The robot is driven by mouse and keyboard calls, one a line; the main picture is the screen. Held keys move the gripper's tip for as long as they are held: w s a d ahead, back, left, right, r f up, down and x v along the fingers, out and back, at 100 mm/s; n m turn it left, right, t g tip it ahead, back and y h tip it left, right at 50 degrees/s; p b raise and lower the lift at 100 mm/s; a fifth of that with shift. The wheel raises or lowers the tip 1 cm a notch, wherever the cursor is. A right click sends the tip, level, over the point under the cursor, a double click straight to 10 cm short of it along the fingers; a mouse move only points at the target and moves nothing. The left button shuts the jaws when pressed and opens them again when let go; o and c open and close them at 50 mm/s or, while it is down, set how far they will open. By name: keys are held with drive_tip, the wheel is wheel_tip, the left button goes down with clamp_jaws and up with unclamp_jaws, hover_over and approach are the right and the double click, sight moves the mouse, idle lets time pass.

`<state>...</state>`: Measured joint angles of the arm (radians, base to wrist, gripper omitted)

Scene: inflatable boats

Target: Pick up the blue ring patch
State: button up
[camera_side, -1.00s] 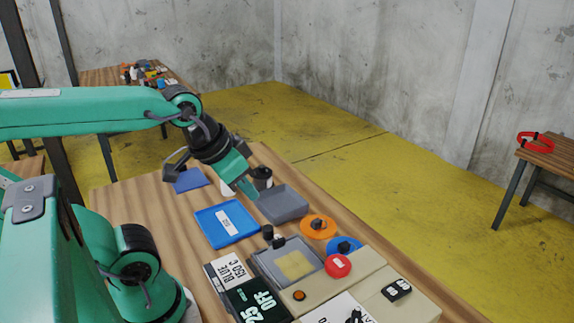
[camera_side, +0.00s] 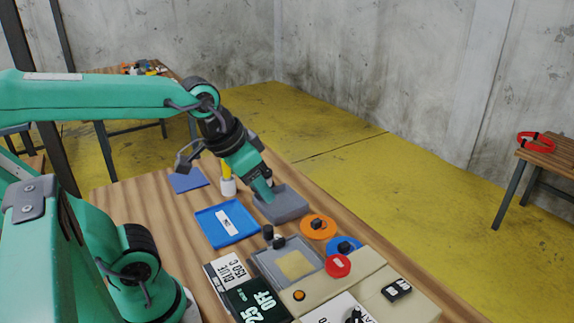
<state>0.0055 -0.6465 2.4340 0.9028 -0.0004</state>
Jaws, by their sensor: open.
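The blue ring patch (camera_side: 343,246) is a flat blue disc with a dark knob in its middle. It lies near the right edge of the bench, between an orange ring patch (camera_side: 318,227) and a red round piece (camera_side: 338,265). My gripper (camera_side: 266,196) is above the grey tray (camera_side: 290,205), up and to the left of the blue ring patch and apart from it. The jaws are open, and I see nothing held in them. The fingertips overlap the tray in this view, so their exact height is unclear.
A blue tray (camera_side: 212,229) with a white label lies left of the grey tray. A white pot (camera_side: 228,187) with a yellow stick stands behind.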

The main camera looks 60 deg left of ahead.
drive_tip(key=w+g, duration=0.2)
drive_tip(key=w, duration=0.5)
drive_tip(key=g, duration=0.3)
approach(348, 242)
drive_tip(key=shift+d+m, duration=0.1)
drive_tip(key=shift+m, duration=0.2)
drive_tip(key=shift+w+f, duration=0.2)
drive_tip(key=shift+f, duration=0.15)
drive_tip(key=shift+f, duration=0.1)
drive_tip(key=shift+f, duration=1.2)
drive_tip(key=shift+f, duration=0.1)
drive_tip(key=shift+f, duration=2.5)
drive_tip(key=shift+c, duration=0.3)
